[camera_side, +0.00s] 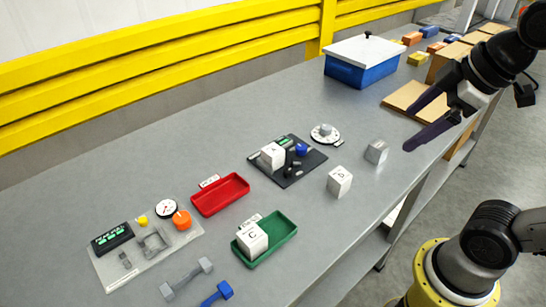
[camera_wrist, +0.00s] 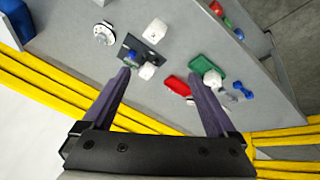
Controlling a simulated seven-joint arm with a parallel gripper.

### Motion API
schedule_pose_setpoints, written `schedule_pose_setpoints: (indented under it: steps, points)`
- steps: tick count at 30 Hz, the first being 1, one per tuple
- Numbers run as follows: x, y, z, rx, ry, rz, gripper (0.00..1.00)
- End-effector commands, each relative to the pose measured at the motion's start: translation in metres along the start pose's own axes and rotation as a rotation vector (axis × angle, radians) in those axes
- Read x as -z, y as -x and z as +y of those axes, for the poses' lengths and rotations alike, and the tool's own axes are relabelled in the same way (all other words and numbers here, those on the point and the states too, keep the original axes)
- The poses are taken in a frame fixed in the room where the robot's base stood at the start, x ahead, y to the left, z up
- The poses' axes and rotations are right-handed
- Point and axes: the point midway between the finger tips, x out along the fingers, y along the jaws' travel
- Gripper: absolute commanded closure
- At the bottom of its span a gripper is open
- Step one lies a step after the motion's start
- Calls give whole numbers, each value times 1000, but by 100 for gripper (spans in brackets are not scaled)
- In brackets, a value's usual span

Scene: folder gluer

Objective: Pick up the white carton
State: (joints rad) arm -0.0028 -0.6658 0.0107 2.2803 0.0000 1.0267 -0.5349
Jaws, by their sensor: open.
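Several white carton-like cubes are in view. One marked A (camera_side: 273,155) is on the black panel. One with a letter I cannot read surely (camera_side: 339,181) stands alone on the table. One marked C (camera_side: 252,238) sits in the green tray (camera_side: 283,238). In the wrist view, the lone cube (camera_wrist: 155,30), the cube on the panel (camera_wrist: 147,71) and the cube in the green tray (camera_wrist: 213,78) also show. My gripper (camera_side: 409,130) is open and empty, above the table's right side and apart from all cubes. Its two fingers (camera_wrist: 160,74) spread wide in the wrist view.
A grey cube (camera_side: 376,151) stands near the lone white cube. A dial (camera_side: 325,134), a red tray (camera_side: 220,194), a blue box with a white lid (camera_side: 361,62) and a gauge board (camera_side: 148,250) are on the table. A yellow rail (camera_side: 170,60) runs behind.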

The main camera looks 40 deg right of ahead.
Motion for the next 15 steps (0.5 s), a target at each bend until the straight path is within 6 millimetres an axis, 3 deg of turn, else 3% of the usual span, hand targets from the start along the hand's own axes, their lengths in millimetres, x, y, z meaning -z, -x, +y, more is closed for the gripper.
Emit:
schedule_pose_setpoints:
  steps: [4,8,15]
  points:
    - [49,8,26,30,251,-31,7]
    - [94,1,49,72,465,-63,7]
    - [170,-45,82,176,789,-115,7]
